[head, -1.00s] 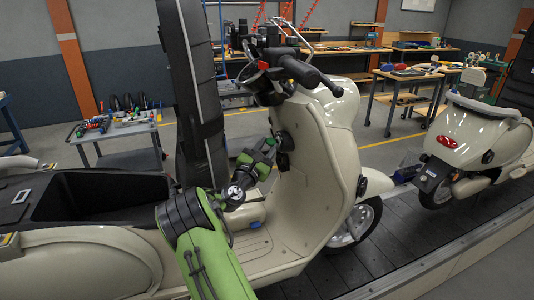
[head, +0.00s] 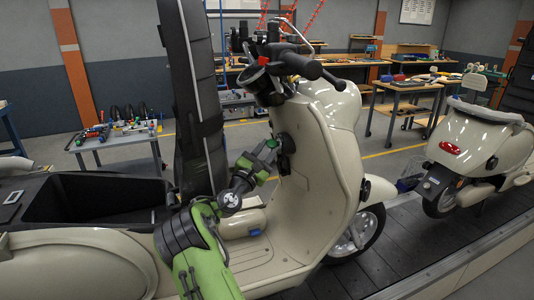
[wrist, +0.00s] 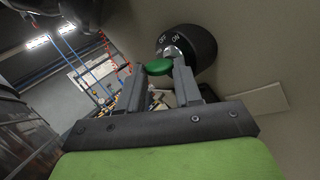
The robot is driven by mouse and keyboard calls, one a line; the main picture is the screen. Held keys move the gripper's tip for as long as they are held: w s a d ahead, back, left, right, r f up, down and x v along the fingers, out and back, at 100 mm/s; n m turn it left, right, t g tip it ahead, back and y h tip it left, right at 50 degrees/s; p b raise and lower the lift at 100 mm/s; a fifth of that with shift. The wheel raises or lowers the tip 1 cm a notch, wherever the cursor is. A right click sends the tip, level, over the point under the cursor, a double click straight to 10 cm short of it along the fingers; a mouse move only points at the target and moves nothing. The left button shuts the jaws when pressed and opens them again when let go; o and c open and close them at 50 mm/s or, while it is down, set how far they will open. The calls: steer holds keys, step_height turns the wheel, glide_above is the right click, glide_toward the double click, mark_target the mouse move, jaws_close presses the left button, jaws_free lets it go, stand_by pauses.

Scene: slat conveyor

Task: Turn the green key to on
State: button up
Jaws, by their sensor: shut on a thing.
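The green key (wrist: 159,67) sits in a round black lock (wrist: 197,45) on the cream leg shield of the near scooter. The lock bears the marks OFF and ON; I cannot tell which one the key points to. My gripper (wrist: 159,70) is shut on the key, one finger on each side of its head. In the head view the gripper (head: 268,154) reaches the lock (head: 286,143) from the left, and a bit of the green key (head: 272,143) shows at its tip. The key's shaft is mostly hidden.
The near scooter's handlebar (head: 300,65) is above the lock, and its black seat (head: 200,100) stands raised left of my arm. A second scooter (head: 475,150) is farther along the slat conveyor (head: 410,240). A small tool table (head: 115,143) stands at the back left.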

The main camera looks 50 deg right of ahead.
steer(key=shift+w+f+m+g+h+b, duration=0.2)
steer(key=shift+m+g+h+b, duration=0.35)
steer(key=shift+m+b, duration=0.55)
steer(key=shift+m+g+h+b, duration=0.25)
steer(key=shift+m+g+b, duration=0.1)
steer(key=shift+m+b, duration=0.2)
steer(key=shift+r, duration=0.1)
steer(key=o, duration=1)
steer(key=shift+s, duration=0.1)
